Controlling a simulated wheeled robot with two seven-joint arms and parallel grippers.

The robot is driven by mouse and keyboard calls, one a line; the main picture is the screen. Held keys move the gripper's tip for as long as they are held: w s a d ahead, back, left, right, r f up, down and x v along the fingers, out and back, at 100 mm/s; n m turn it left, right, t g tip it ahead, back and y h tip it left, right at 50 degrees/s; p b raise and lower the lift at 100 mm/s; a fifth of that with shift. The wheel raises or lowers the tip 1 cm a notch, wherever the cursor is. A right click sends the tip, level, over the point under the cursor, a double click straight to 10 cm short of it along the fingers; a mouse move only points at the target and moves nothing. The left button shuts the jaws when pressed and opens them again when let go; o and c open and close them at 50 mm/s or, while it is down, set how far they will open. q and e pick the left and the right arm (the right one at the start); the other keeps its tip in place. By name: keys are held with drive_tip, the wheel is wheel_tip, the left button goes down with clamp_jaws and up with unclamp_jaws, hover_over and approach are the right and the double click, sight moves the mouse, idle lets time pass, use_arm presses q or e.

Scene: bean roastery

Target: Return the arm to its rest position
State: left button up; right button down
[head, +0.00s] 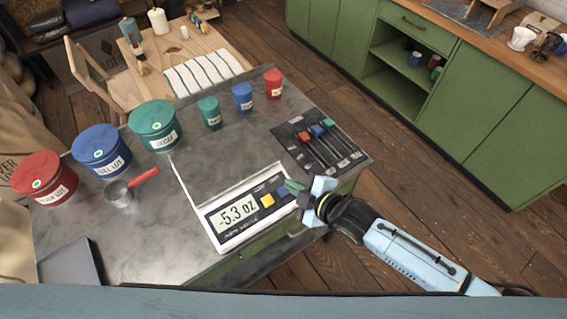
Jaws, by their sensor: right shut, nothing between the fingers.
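My right arm comes in from the lower right. My right gripper (290,190) is shut and empty at the right end of the digital scale, by its buttons. It hides part of the scale's right edge, and I cannot tell whether it touches it. My left gripper is not in view.
Red (45,177), blue (101,150) and green (154,124) large tins line the worktop's left. Small green (209,112), blue (243,97) and red (273,83) tins stand behind. A red-handled scoop (120,195) lies left. A slider panel (318,145) is right. Floor is clear beyond.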

drive_tip(key=s+d+r+m+g+h, duration=0.3)
drive_tip(key=s+d+m+h, duration=0.1)
drive_tip(key=s+d+m, duration=0.5)
drive_tip(key=s+d+r+m+g+h, duration=0.2)
drive_tip(key=s+d+m+h, duration=0.3)
drive_tip(key=s+d+m, duration=0.45)
drive_tip(key=s+d+f+n+g+b, duration=0.15)
drive_tip(key=f+b, duration=0.35)
drive_tip(key=f, duration=1.2)
drive_tip(key=s+d+f+g+b, duration=0.15)
drive_tip(key=f+b, duration=0.25)
drive_tip(key=f, duration=1.3)
drive_tip(key=s+d+f+b, duration=0.1)
drive_tip(key=s+f+b, duration=0.2)
drive_tip(key=s+f, duration=0.5)
drive_tip(key=s+d+f+b, duration=0.1)
drive_tip(key=s+f+b, duration=0.3)
drive_tip(key=s+f, duration=0.4)
wheel_tip(320, 180, down, 6)
drive_tip(key=shift+s+r+n, duration=0.1)
drive_tip(key=shift+s+n, duration=0.1)
drive_tip(key=shift+n, duration=0.1)
